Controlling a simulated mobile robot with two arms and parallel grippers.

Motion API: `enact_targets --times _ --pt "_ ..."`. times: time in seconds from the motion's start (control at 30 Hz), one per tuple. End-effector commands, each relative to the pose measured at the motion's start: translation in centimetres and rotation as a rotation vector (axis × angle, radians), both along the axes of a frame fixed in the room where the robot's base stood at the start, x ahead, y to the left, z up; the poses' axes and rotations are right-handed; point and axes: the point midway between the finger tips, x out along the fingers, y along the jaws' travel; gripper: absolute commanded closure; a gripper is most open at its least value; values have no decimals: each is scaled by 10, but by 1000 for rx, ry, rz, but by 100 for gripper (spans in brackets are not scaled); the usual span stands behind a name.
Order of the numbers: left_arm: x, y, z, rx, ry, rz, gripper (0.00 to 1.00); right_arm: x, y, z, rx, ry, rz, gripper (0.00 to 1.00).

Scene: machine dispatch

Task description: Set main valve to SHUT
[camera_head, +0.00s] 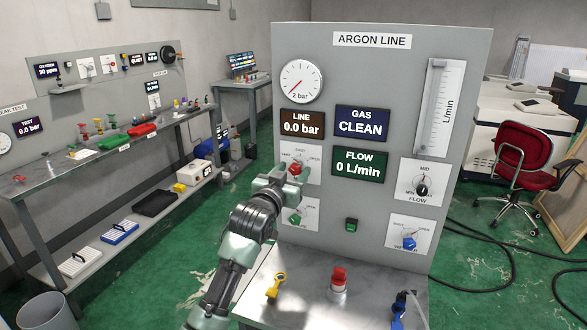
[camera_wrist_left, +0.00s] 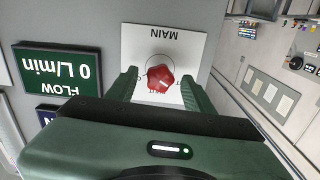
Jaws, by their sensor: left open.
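The main valve is a red knob (camera_wrist_left: 159,79) on a white plate (camera_wrist_left: 140,42) marked MAIN, which appears upside down in the left wrist view. In the head view the knob (camera_head: 295,168) is partly hidden by my left gripper (camera_head: 288,177). My left gripper is open, with one finger on each side of the knob in the wrist view. I cannot tell whether the fingers touch it. The knob's pointer setting is not clear. My right gripper is not in view.
The grey ARGON LINE panel (camera_head: 400,60) also carries a green knob (camera_head: 296,218) just below, a black flow knob (camera_head: 422,187) and a blue knob (camera_head: 409,243). A yellow tool (camera_head: 275,286), a red button (camera_head: 339,276) and a blue fitting (camera_head: 399,308) are on the ledge in front.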

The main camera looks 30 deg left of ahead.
Motion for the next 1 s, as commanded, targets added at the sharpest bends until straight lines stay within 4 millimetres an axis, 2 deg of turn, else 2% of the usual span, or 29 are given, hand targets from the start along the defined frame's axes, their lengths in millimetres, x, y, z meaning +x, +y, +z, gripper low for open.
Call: enact_targets --times 0.33,0.5,0.53,0.77,1.0 --pt "5 1 -1 1 1 -1 48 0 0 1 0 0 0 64" --pt "5 1 -1 1 1 -1 95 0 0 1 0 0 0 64" --pt "5 1 -1 1 1 -1 100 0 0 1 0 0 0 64" --pt "5 1 0 12 4 -1 100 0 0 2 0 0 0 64" --pt "5 1 1 100 26 -1 100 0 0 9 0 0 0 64"
